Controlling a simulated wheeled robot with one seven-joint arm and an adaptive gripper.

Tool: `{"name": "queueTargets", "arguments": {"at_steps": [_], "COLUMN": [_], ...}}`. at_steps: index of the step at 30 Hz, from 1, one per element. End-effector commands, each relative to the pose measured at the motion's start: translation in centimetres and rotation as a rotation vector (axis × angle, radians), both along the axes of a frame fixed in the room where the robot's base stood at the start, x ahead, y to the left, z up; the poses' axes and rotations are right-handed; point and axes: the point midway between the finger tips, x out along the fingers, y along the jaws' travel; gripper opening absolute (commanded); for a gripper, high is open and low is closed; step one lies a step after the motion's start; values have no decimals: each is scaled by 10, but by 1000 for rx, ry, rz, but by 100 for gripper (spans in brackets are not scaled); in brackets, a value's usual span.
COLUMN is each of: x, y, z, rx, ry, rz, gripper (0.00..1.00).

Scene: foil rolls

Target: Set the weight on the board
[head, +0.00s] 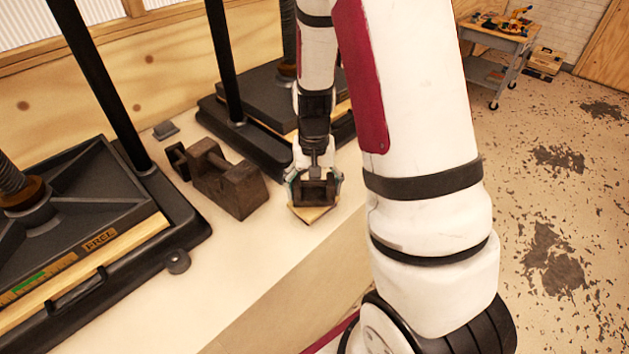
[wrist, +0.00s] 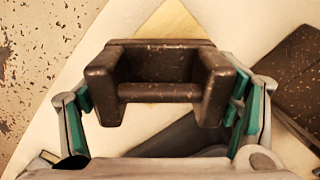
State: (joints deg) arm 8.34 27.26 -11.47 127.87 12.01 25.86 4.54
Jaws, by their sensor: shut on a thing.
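A dark brown iron weight with a crossbar handle (head: 316,190) sits between the fingers of my gripper (head: 314,182). The wrist view shows the weight (wrist: 160,92) upright, its two ends between the teal-padded fingers of my gripper (wrist: 163,98), which is shut on it. A pale wooden board (head: 309,215) shows under and in front of the weight in the head view. In the wrist view a corner of the board (wrist: 172,20) shows beyond the weight; the rest is hidden. I cannot tell whether the weight touches the board.
A larger brown weight (head: 232,185) and a smaller dark one (head: 176,160) stand left of my gripper on the pale bench (head: 235,260). A black press with a "FREE" label (head: 99,239) stands at left; another press base (head: 258,92) is behind. Bench space in front is clear.

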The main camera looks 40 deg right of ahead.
Motion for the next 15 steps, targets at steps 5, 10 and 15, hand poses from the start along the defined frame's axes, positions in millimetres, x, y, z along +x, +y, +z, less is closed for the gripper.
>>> {"name": "queueTargets", "arguments": {"at_steps": [5, 10, 15], "x": [1, 0, 0], "y": [-1, 0, 0], "z": [1, -2, -2], "rx": [-1, -1, -1], "ry": [-4, -1, -1], "rz": [0, 0, 0], "gripper": [20, 88, 100]}}
